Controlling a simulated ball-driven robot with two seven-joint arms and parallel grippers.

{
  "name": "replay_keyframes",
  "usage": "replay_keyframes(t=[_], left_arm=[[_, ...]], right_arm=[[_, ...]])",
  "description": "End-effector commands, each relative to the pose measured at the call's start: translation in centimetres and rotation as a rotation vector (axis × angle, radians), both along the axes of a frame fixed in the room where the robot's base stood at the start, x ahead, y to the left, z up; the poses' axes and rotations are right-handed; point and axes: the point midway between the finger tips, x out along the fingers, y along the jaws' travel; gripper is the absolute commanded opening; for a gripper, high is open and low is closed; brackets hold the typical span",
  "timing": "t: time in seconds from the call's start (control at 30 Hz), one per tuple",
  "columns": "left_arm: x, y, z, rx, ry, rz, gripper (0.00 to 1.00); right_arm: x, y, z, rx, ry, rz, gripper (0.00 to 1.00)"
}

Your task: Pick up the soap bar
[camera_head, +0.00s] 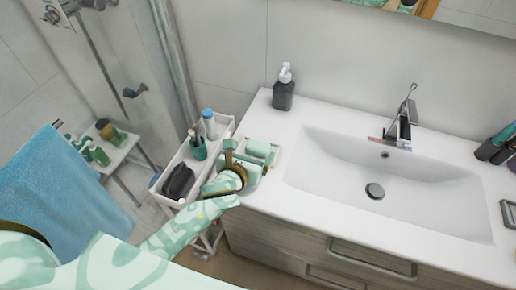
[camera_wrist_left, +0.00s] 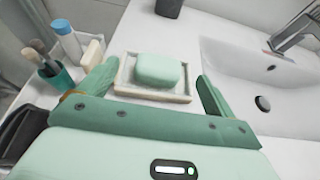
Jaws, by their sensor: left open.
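The soap bar (camera_wrist_left: 158,69) is a pale mint-green rounded block lying on a light, shallow rectangular soap dish (camera_wrist_left: 182,98). The soap (camera_head: 258,147) also shows in the head view, on the left end of the sink counter, partly hidden by my gripper. My left gripper (camera_head: 249,163) is beside the soap in the head view. In the left wrist view my gripper (camera_wrist_left: 150,88) is open and empty. One finger is left of the dish and the other is right of it, with the soap between and slightly beyond them. My right gripper is not in view.
A white cart (camera_head: 176,160) left of the counter holds a teal brush cup (camera_head: 198,150), a blue-capped bottle (camera_head: 209,124) and a dark item (camera_head: 178,182). A dark pump bottle (camera_head: 284,90) stands behind the soap. The sink basin (camera_head: 400,190) lies to the right.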

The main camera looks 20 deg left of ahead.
Motion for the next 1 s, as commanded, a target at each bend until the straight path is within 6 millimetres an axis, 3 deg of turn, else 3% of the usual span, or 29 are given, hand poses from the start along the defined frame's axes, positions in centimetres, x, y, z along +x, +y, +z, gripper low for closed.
replay_keyframes(t=[0.2, 0.47, 0.67, 1.0], left_arm=[[2.9, -0.2, -1.8, -0.001, 0.0, -0.001, 0.91], [3.2, -0.2, -1.7, 0.0, 0.0, -0.001, 0.91], [3.2, -0.2, -1.8, 0.0, 0.0, -0.001, 0.4], [3.2, -0.2, -1.4, -0.001, -0.001, -0.002, 0.41]], right_arm=[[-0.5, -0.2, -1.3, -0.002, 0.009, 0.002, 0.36], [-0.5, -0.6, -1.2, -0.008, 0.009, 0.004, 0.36], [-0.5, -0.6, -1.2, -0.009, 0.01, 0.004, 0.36], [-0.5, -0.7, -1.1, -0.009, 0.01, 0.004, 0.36]])
